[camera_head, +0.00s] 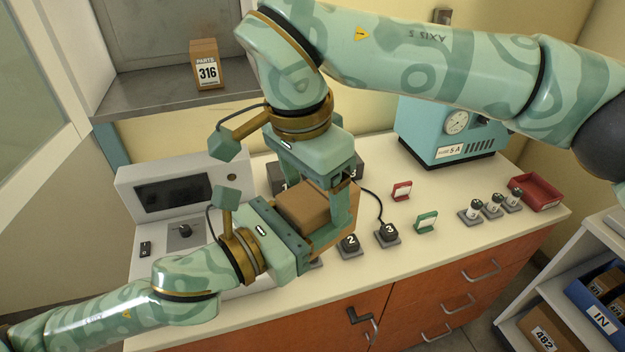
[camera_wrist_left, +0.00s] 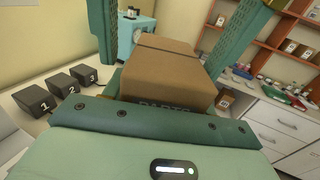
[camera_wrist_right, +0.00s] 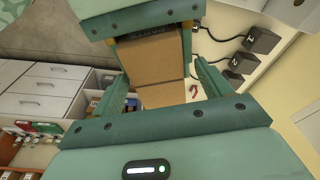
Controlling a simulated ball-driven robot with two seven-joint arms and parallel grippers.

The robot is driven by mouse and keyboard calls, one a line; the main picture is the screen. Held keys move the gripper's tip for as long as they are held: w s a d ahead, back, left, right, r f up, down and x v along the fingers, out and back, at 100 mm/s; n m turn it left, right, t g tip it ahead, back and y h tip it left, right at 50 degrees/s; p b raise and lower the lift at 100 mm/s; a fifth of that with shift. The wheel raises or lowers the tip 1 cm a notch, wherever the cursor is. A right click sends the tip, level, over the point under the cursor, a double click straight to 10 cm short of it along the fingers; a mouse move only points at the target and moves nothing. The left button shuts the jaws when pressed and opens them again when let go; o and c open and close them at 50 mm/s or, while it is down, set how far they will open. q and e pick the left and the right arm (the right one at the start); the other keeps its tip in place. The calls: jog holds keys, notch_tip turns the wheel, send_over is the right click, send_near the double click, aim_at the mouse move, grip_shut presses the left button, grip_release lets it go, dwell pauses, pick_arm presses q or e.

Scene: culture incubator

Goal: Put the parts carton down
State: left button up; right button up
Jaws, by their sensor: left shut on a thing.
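The brown parts carton (camera_head: 300,206) is in my left gripper (camera_head: 318,212), above the white counter. In the left wrist view the carton (camera_wrist_left: 165,68) sits between the left fingers, with partly hidden "PARTS" print on its near face. My right gripper (camera_head: 312,196) comes down from above with its fingers apart around the carton. In the right wrist view the carton (camera_wrist_right: 152,65) lies between these fingers, with gaps beside it; I see no firm contact. The carton's underside is hidden.
Another carton marked 316 (camera_head: 207,72) stands on the grey shelf (camera_head: 150,95). The counter (camera_head: 440,190) holds a teal device (camera_head: 450,140), black numbered blocks (camera_head: 388,233), red and green card holders, small vials and a red tray (camera_head: 537,192). A blue IN bin (camera_head: 600,310) is lower right.

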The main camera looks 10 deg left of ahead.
jog(key=c, duration=1)
pick_arm(q)
jog(key=o, duration=1.2)
